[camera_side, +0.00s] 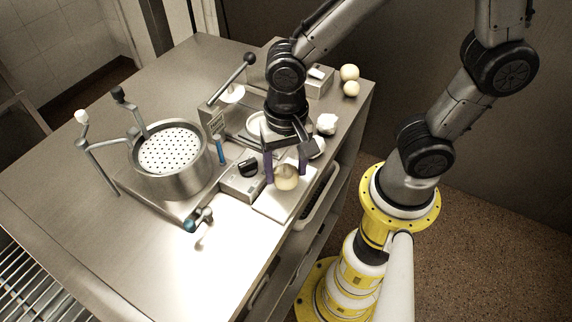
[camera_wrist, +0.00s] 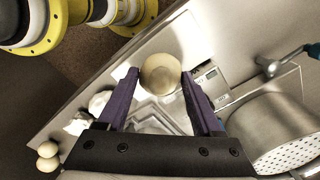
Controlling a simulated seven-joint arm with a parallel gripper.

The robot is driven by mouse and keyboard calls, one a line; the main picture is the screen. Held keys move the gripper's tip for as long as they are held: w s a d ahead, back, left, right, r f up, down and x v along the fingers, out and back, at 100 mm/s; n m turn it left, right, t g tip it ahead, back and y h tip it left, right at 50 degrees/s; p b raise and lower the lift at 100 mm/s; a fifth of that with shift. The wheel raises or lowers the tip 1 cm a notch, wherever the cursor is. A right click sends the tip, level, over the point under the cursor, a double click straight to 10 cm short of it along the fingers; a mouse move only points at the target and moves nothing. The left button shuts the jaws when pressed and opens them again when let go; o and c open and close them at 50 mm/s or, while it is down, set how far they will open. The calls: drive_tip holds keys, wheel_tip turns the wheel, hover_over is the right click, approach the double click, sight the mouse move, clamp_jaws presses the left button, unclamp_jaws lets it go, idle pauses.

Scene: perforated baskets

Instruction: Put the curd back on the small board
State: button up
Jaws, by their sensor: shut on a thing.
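The curd, a pale cream ball (camera_side: 286,182), is between the purple fingers of my gripper (camera_side: 285,172), which is shut on it. In the wrist view the curd (camera_wrist: 160,74) sits between the two fingertips (camera_wrist: 160,78). The small board (camera_side: 284,208), a light square plate near the table's front right edge, is under the held curd; it also shows behind the curd in the wrist view (camera_wrist: 192,35). I cannot tell whether the curd touches the board or hangs just above it.
A steel pot with a perforated plate (camera_side: 170,150) and bent handles stands left. White lumps (camera_side: 327,124) lie behind my gripper, and two pale balls (camera_side: 349,72) sit at the back right. The front left tabletop is clear.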

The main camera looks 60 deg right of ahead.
drive_tip(key=shift+f, duration=0.55)
idle(0.8)
drive_tip(key=o, duration=1.6)
drive_tip(key=shift+c, duration=0.2)
drive_tip(key=shift+r, duration=4)
